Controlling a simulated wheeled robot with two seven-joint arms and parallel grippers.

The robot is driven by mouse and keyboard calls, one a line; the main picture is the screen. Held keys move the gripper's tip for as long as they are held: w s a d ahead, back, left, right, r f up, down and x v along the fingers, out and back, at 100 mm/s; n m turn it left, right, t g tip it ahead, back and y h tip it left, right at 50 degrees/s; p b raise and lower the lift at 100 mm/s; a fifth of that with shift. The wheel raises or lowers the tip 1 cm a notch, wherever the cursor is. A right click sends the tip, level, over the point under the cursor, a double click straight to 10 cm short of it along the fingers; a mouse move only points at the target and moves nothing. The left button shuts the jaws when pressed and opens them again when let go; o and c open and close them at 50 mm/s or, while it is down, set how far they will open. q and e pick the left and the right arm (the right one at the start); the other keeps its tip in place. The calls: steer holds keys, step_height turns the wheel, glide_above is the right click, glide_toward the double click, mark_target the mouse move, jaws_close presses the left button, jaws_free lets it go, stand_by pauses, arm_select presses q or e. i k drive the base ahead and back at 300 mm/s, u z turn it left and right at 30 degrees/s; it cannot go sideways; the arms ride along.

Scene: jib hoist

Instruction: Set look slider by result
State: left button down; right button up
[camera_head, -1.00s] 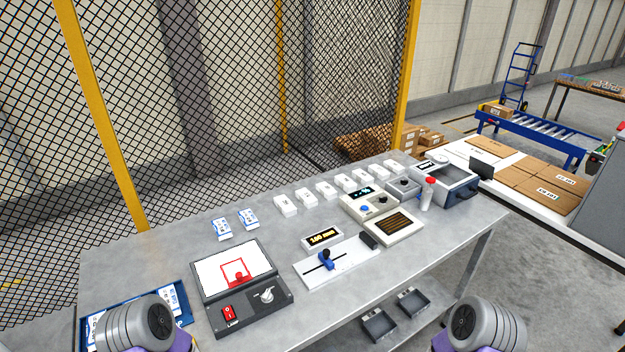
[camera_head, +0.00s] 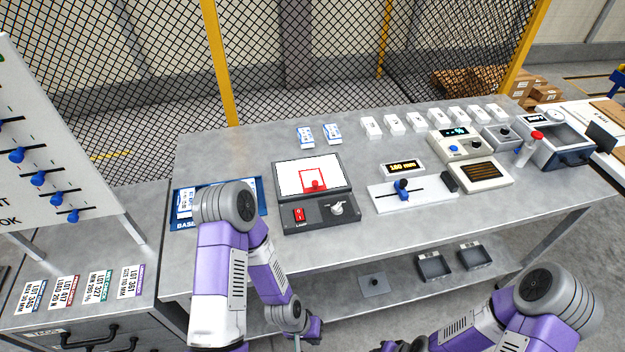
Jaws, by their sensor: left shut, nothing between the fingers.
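A white upright board (camera_head: 55,150) at the left edge carries several blue slider knobs, such as the lowest knob (camera_head: 73,216). Its lettering is cut off; "OK" shows beside the lowest rows. On the table, a white slide gauge (camera_head: 430,196) has a blue slider (camera_head: 402,188) left of its middle. The display (camera_head: 402,167) behind it is lit and appears to read 160 or 180 mm. My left gripper (camera_head: 303,335) is shut and empty, low before the table's front edge, away from both. My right gripper (camera_head: 392,345) barely shows at the bottom edge; its fingers are hidden.
A lamp box (camera_head: 320,212) with a red switch, a blue tray (camera_head: 262,205), white blocks and instruments stand on the grey table (camera_head: 220,150). Label cards (camera_head: 75,290) lie on the left cabinet. A mesh fence stands behind. The table's front middle is clear.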

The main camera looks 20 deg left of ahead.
mark_target(73, 217)
steer(key=u, duration=2.5)
